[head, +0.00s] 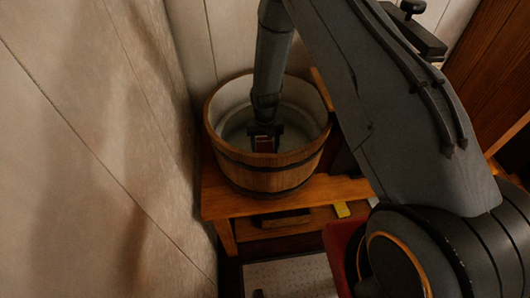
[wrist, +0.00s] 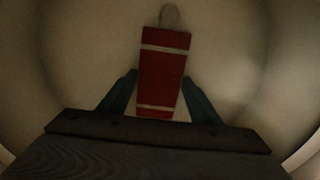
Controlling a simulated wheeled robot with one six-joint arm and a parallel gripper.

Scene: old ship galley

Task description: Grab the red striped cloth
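The red striped cloth (wrist: 163,72) is a flat red piece with pale stripes and a small pale loop at its far end. It is inside the wooden bucket (head: 270,180), whose pale inner wall surrounds it in the wrist view. My gripper (wrist: 160,80) reaches down into the bucket. Its two dark fingers stand apart, one on each side of the cloth, with the tips close to its edges. I cannot tell whether they touch it. In the head view my gripper (head: 265,138) shows a bit of red between the fingers.
The bucket stands on a wooden bench (head: 225,205) beside a pale plank wall (head: 100,150). Its rim rises around my gripper on all sides. A yellow item (head: 342,209) lies on the lower shelf. A dark red container (head: 341,248) and a pale perforated surface (head: 290,278) are below.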

